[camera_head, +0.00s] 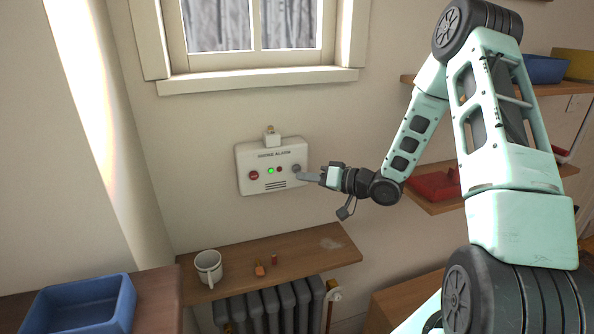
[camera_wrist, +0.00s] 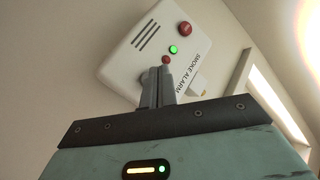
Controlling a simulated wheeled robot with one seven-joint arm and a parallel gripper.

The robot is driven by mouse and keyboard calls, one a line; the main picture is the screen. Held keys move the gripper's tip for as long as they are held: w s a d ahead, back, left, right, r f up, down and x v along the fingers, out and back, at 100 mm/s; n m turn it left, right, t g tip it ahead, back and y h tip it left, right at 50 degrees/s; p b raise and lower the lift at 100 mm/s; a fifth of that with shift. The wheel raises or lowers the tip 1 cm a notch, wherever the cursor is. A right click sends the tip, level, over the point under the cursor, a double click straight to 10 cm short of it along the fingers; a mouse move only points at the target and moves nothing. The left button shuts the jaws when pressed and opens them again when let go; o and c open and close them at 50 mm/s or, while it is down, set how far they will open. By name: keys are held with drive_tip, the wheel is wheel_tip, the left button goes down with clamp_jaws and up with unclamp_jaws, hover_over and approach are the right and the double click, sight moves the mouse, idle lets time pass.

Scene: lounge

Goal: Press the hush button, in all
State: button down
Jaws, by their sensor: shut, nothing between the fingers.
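The white smoke alarm (camera_head: 272,184) is fixed to the wall below the window. Its face has a red button (camera_head: 254,175) at the left, a lit green light (camera_head: 270,171), a small red light (camera_head: 279,169) and a round grey button (camera_head: 296,168) at the right. I cannot read which button is labelled hush. My gripper (camera_head: 299,176) is shut and empty, its tips at the right end of the alarm, by the grey button.
A wooden shelf (camera_head: 225,283) below holds a white mug (camera_head: 208,267) and small orange and red items. A radiator (camera_head: 275,308) is under it. A blue bin (camera_head: 85,305) stands lower left. Shelves with a red tray (camera_head: 432,187) are at the right. The wall around the alarm is clear.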

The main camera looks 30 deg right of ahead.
drive_tip(key=s, duration=0.2)
drive_tip(key=s+a, duration=0.1)
drive_tip(key=s, duration=0.1)
idle(0.9)
